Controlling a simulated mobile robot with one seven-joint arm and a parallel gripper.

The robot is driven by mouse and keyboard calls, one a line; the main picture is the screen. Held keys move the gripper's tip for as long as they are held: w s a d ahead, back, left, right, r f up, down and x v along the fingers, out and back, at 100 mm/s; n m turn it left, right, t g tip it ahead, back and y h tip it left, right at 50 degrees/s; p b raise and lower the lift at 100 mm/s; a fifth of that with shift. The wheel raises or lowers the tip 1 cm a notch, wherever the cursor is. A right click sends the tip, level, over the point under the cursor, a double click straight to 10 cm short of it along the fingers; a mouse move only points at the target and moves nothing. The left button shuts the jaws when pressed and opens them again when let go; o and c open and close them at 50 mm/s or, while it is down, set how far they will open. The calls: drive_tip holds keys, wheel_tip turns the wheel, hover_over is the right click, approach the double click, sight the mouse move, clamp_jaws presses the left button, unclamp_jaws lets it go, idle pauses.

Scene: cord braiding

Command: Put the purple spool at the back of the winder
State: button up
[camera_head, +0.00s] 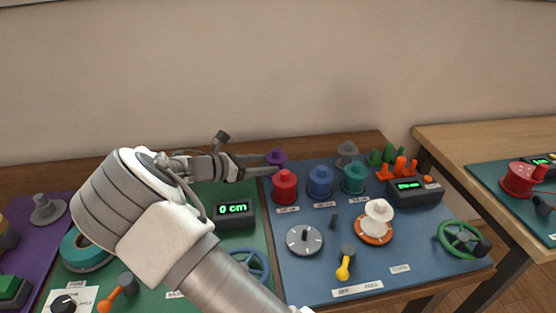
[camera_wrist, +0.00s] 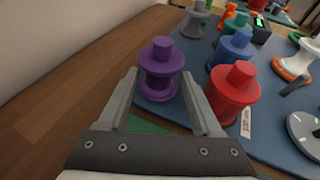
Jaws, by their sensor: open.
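The purple spool (camera_wrist: 161,71) stands upright at the back left corner of the blue mat, behind the red spool. In the head view it (camera_head: 276,156) shows just past my fingertips, its lower part hidden. My gripper (camera_wrist: 160,88) is open and empty; in the wrist view its two fingers lie left and right of the spool, with gaps on both sides. The head view shows my gripper (camera_head: 264,164) reaching in from the left. No part is clearly marked as the winder; a white spool on an orange base (camera_head: 375,224) stands on the blue mat.
Red (camera_head: 285,187), blue (camera_head: 320,181) and teal (camera_head: 354,178) spools stand in a row; the red one is close to my right finger in the wrist view. A grey spool (camera_head: 347,153), display box (camera_head: 414,191) and green handwheel (camera_head: 462,238) are further right. Bare wood lies behind.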

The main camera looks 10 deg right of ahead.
drive_tip(key=v, duration=0.5)
drive_tip(key=shift+a+p, duration=0.15)
drive_tip(key=shift+p, duration=0.25)
